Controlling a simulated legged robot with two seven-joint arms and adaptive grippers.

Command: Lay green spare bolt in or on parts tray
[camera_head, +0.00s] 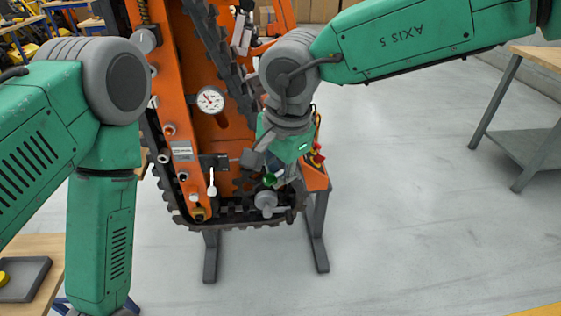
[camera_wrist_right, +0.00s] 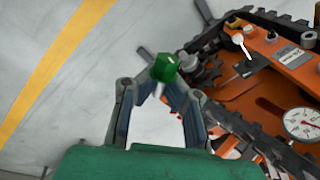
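The green spare bolt (camera_head: 270,180) is near the lower end of the orange tracked carrier in the head view. In the right wrist view the bolt (camera_wrist_right: 165,67) shows a green head beyond the fingertips, with a pale shank between them. My right gripper (camera_head: 272,171) is shut on the bolt; its two fingers (camera_wrist_right: 162,90) close in from either side. A dark grey tray (camera_head: 36,287), apparently the parts tray, lies at the lower left of the head view, partly cut off, with a yellow piece in it. My left gripper is out of view below the frame.
The orange carrier (camera_head: 205,135) with its black track stands on a dark frame close to my right gripper. A wooden bench (camera_head: 45,246) bears the tray. Another bench (camera_head: 540,120) stands at right. Grey floor between is clear.

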